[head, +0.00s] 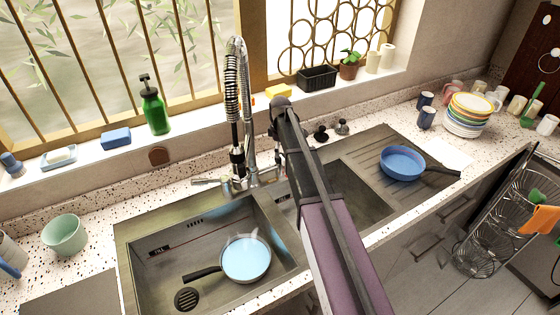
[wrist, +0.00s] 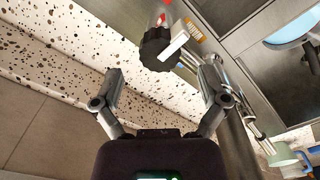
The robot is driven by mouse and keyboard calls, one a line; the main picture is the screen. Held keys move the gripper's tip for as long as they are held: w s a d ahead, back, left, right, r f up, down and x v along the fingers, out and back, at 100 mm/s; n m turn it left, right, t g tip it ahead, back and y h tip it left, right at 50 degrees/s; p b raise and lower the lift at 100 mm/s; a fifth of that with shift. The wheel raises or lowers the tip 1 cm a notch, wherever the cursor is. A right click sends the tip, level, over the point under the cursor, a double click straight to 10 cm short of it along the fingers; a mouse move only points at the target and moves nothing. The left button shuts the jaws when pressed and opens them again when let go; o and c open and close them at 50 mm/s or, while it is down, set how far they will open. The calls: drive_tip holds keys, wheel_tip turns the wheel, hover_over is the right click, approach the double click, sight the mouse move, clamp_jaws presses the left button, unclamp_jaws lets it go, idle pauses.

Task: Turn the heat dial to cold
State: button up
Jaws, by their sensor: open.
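My gripper (wrist: 161,74) is open and empty. Its two fingertips are spread to either side of the dial's near side, and no contact shows. In the head view my arm hides most of the gripper.
A tall spring faucet (head: 236,110) stands left of my arm, behind the sink (head: 140,250). A pan (head: 246,259) lies in the left basin. A blue pan (head: 402,163) sits on the drainboard. A black planter (head: 317,78) and yellow sponge (head: 278,91) are on the sill.

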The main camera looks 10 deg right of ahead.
drive_tip(key=shift+f+b, duration=1.5)
drive_tip(key=shift+f, duration=0.3)
drive_tip(key=c, duration=1.1)
